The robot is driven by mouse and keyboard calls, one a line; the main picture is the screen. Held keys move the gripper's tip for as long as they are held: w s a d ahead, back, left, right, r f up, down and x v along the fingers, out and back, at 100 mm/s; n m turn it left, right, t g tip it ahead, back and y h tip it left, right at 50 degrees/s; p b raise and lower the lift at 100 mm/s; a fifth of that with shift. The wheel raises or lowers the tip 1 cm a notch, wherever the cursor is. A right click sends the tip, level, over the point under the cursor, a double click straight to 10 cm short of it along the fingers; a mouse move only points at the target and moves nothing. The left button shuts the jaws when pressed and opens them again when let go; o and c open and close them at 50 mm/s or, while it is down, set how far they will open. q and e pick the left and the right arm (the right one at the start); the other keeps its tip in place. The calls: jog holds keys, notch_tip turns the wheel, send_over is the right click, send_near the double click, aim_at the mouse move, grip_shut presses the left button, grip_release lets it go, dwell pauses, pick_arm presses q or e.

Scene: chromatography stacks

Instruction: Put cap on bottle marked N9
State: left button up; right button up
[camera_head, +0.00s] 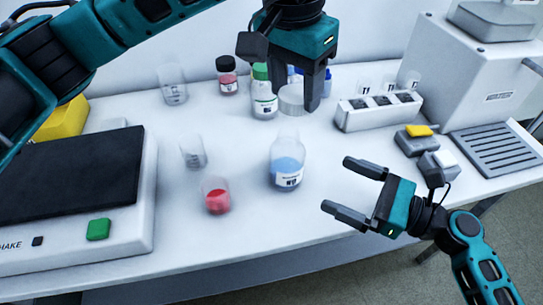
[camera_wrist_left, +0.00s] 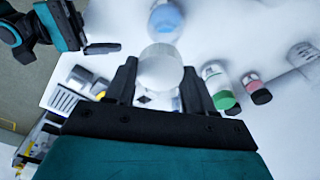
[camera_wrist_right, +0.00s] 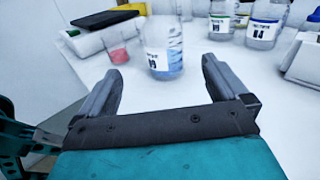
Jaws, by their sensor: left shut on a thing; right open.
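My left gripper (camera_head: 293,100) is shut on a pale, round cap-like piece (camera_head: 290,97), held above the back of the bench. It shows as a white disc in the left wrist view (camera_wrist_left: 160,72). A clear bottle with blue liquid (camera_head: 287,160) stands upright mid-bench, with no coloured cap visible on its neck; it also shows in the right wrist view (camera_wrist_right: 162,50). Its label may read N9, but is too blurred to be sure. My right gripper (camera_head: 337,185) is open and empty, to the right of this bottle and apart from it.
A green-capped bottle (camera_head: 264,98) and a dark-capped bottle (camera_head: 227,77) stand behind. A beaker with red liquid (camera_head: 216,196) and empty beakers (camera_head: 193,152) are left of the blue bottle. A shaker (camera_head: 75,200) fills the left; a white rack (camera_head: 378,110) stands right.

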aim_at(287, 157)
pick_arm(q)
jog(key=shift+w+a, duration=0.2)
jog(key=shift+a, duration=0.15)
pick_arm(e)
jog(key=shift+w+a+r+m, duration=0.1)
jog(key=shift+w+a+m, duration=0.1)
jog(key=shift+w+m, duration=0.15)
jog(key=x, duration=1.2)
jog(key=shift+c, duration=0.5)
jog(key=c, duration=1.3)
pick_arm(q)
jog(key=shift+f, duration=2.5)
pick_arm(e)
jog(key=shift+c, duration=0.2)
